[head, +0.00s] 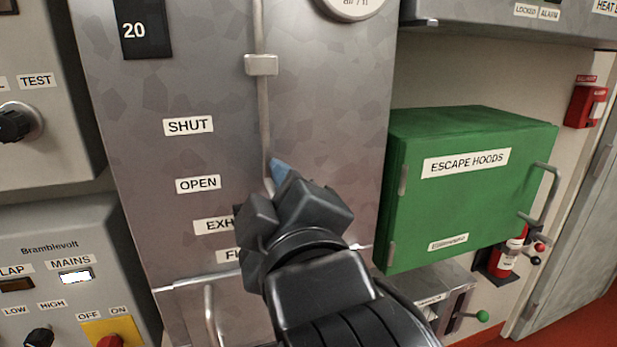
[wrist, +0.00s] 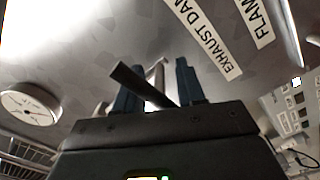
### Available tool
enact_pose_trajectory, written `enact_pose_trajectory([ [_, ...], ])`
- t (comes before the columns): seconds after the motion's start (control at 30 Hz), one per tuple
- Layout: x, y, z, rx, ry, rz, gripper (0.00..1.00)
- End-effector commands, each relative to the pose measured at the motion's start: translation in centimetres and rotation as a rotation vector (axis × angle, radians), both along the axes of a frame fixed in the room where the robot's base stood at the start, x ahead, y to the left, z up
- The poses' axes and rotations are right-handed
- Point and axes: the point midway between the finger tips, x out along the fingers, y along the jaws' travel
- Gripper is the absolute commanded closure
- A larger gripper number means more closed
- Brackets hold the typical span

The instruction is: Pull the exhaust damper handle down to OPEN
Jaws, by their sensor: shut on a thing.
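The exhaust damper's pale vertical rod (head: 263,115) runs down the grey metal panel through a small bracket (head: 261,65). Left of it are the SHUT label (head: 188,126) and, lower, the OPEN label (head: 198,184). My gripper (head: 279,180) is at the rod's lower end, about level with OPEN or slightly below. It hides the handle in the head view. In the wrist view, the dark handle bar (wrist: 143,84) lies slanted between the two blue fingers of my gripper (wrist: 158,88), which is shut on it.
A green ESCAPE HOODS box (head: 470,195) juts out right of the panel. A grey control box (head: 70,240) with switches stands at left. Below the panel's ledge is a pale curved handle (head: 211,315). A red extinguisher (head: 507,255) hangs at lower right.

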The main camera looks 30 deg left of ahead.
Motion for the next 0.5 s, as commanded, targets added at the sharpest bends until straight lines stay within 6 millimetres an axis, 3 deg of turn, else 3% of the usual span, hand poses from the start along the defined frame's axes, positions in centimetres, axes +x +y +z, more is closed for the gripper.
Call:
enact_pose_trajectory([
  [0.03, 0.01, 0.01, -0.81, -0.004, 0.012, 0.0, 1.0],
  [0.3, -0.01, 0.06, -1.03, -0.009, 0.018, 0.001, 1.0],
  [0.33, -0.01, 0.06, -1.05, -0.009, 0.018, 0.001, 0.58],
  [0.5, 0.07, 0.0, -0.97, -0.009, 0.016, -0.002, 0.42],
])
